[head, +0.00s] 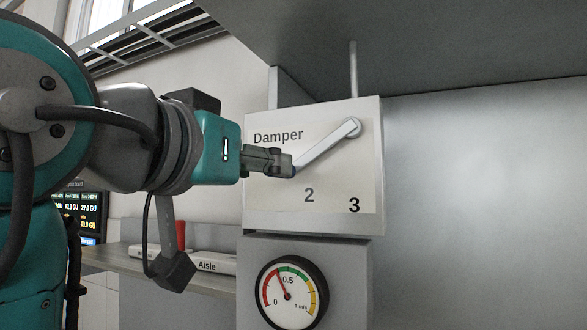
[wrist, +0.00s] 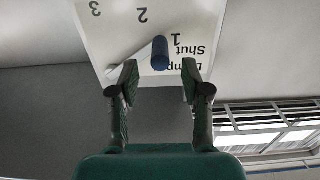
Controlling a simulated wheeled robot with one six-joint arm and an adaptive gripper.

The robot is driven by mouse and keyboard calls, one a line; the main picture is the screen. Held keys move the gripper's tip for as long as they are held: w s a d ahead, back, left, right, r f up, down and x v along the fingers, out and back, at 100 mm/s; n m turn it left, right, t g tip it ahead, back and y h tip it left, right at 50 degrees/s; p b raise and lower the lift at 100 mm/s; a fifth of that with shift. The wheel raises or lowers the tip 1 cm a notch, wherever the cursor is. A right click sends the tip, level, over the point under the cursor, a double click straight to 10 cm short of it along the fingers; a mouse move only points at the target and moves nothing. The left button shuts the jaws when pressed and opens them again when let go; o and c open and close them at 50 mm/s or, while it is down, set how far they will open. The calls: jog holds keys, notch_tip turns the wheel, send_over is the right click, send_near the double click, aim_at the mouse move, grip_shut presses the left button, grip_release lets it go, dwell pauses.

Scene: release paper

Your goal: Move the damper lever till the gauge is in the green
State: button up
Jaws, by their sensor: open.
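The damper lever (head: 328,144) is a pale bar on a white panel marked "Damper" (head: 278,137). It runs from a pivot at the panel's upper right down to the left. Its blue handle (wrist: 160,52) shows in the wrist view beside the "1", just beyond the gap between my fingertips. My gripper (head: 290,163) is at the lever's lower left end in the head view. In the wrist view my gripper (wrist: 157,72) is open, a finger on each side. I cannot tell whether it touches the handle. The gauge (head: 291,293) below has its needle in the red, left of 0.5 and the green band.
A large grey metal surface (head: 480,190) fills the right, and a grey hood (head: 420,45) hangs above the panel. A shelf with a sign reading "Aisle" (head: 208,266) stands at lower left. Screens (head: 83,215) show farther left.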

jog(key=shift+x, duration=2.55)
grip_shut()
